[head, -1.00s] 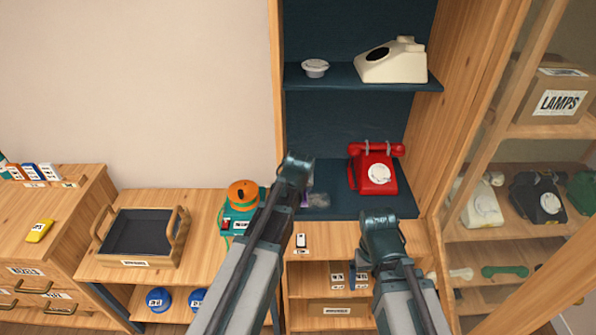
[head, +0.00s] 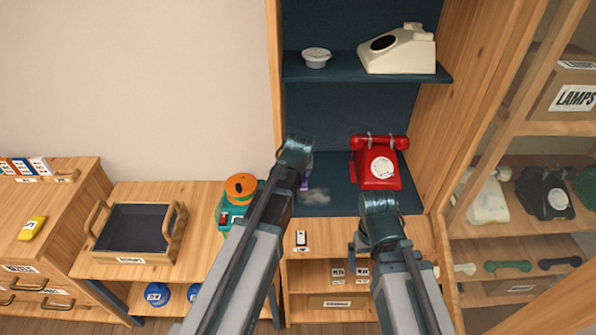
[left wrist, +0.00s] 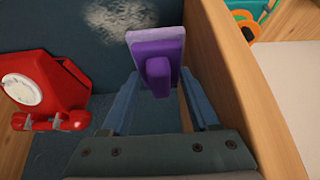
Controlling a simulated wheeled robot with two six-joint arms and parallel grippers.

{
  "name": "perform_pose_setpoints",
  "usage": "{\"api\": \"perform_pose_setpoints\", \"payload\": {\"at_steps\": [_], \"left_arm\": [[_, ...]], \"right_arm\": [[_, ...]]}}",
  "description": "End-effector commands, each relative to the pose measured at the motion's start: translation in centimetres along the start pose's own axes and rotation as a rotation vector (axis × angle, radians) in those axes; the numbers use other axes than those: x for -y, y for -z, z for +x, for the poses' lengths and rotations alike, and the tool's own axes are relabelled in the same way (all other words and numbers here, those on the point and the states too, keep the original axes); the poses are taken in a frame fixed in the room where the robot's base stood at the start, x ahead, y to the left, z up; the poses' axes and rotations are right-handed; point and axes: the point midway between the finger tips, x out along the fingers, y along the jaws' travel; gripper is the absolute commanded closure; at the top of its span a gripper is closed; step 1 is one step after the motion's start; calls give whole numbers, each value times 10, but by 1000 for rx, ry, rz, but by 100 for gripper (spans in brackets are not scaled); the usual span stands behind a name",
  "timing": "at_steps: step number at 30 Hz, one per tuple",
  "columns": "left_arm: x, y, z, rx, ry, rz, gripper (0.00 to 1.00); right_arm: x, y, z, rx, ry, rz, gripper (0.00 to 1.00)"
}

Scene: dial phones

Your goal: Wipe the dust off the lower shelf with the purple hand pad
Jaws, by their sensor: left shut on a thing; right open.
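The lower shelf (head: 345,205) is the dark blue board that carries the red phone (head: 381,167). A pale grey dust patch (head: 317,196) lies on its left part; it also shows at the top of the left wrist view (left wrist: 118,18). My left gripper (left wrist: 160,95) is shut on the handle of the purple hand pad (left wrist: 157,50), near the wooden side wall, with the dust beside the pad. In the head view my arm hides most of the pad (head: 304,183). My right gripper (head: 360,252) is open and empty in front of the cabinet, below the shelf.
The red phone stands right of the dust. The upper shelf (head: 365,75) carries a cream phone (head: 398,50) and a small white dish (head: 317,58). An orange and teal device (head: 238,200) stands left of the cabinet, near a wooden tray (head: 133,235).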

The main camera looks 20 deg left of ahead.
Motion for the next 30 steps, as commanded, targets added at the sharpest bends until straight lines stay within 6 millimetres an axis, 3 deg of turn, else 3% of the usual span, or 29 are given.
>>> {"api": "perform_pose_setpoints", "payload": {"at_steps": [19, 30], "left_arm": [[0, -27, 47, 0, 0, 0, 100], [0, -29, 51, 0, 0, 0, 100]], "right_arm": [[5, 3, 54, 0, 0, 0, 3], [6, 4, 59, 0, 0, 0, 3]]}}
